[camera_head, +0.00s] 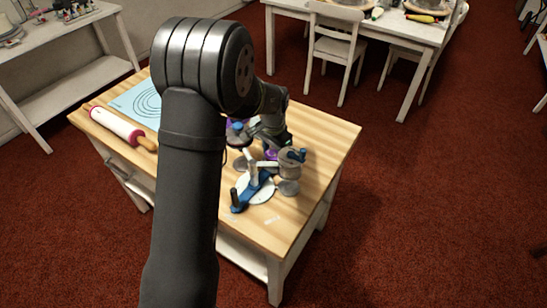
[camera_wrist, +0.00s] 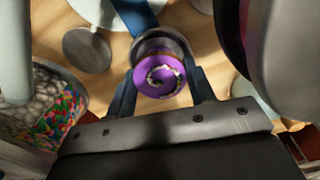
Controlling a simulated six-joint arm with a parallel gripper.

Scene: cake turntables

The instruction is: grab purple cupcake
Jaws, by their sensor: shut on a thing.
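The purple cupcake (camera_wrist: 160,78) is between the two fingers of my gripper (camera_wrist: 162,88) in the wrist view. It has a swirl on its top, and a grey round shape shows behind it. My gripper is shut on the cupcake. In the head view a small purple patch, the cupcake (camera_head: 270,155), shows just below the end of my gripper (camera_head: 272,146), over the wooden table. My arm hides part of the table there. I cannot tell whether the cupcake still touches what is under it.
A turntable (camera_head: 262,193) with a white disc and blue arms stands close by. A grey disc (camera_wrist: 87,50) and a clear jar (camera_wrist: 48,112) of colourful pieces lie left in the wrist view. A rolling pin (camera_head: 117,127) and blue mat (camera_head: 135,98) lie at the table's left. The table's right side is clear.

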